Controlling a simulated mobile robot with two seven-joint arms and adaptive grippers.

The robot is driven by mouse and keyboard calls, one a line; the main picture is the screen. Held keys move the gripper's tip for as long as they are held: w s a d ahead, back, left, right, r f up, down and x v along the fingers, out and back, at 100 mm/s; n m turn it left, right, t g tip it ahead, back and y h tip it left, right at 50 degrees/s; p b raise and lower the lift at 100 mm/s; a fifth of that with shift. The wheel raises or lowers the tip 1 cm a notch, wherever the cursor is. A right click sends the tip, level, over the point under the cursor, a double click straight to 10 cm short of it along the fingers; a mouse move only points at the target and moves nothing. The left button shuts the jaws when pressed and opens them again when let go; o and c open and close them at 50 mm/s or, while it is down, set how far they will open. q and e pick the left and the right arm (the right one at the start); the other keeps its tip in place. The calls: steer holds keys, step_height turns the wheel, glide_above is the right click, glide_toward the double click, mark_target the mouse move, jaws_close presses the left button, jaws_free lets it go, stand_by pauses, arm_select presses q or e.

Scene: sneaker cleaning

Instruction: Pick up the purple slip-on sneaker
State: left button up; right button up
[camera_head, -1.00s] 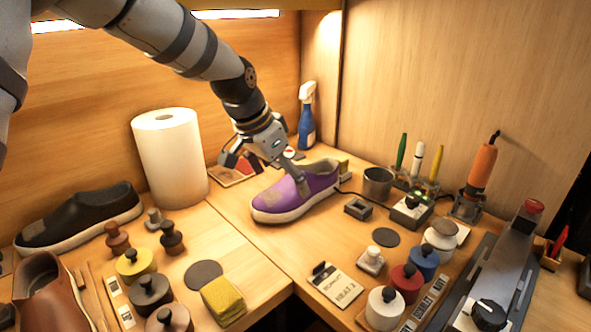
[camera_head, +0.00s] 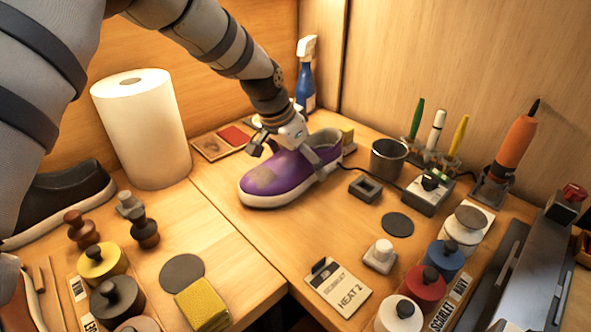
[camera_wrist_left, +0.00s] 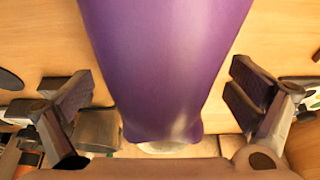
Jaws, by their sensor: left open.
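The purple slip-on sneaker (camera_head: 273,178) has a white sole and a worn greyish patch near its toe. It sits on the wooden table, toe toward the lower left. My left gripper (camera_head: 287,150) is over its heel half, with one finger on each side. In the left wrist view the purple upper (camera_wrist_left: 165,60) runs between the spread fingers of my left gripper (camera_wrist_left: 165,105), with a gap on both sides. The gripper is open and the shoe rests on the table. My right gripper does not show.
A paper towel roll (camera_head: 143,130) and a black sneaker (camera_head: 62,200) stand at left. A blue spray bottle (camera_head: 305,75) is behind the shoe. A metal cup (camera_head: 388,159) and a small dark square block (camera_head: 366,188) are close to its right.

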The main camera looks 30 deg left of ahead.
arm_select(q)
steer(key=shift+w+f, duration=0.15)
steer(key=shift+f, duration=0.3)
steer(key=shift+r, duration=0.15)
steer(key=c, duration=1.6)
steer(key=shift+o, duration=0.2)
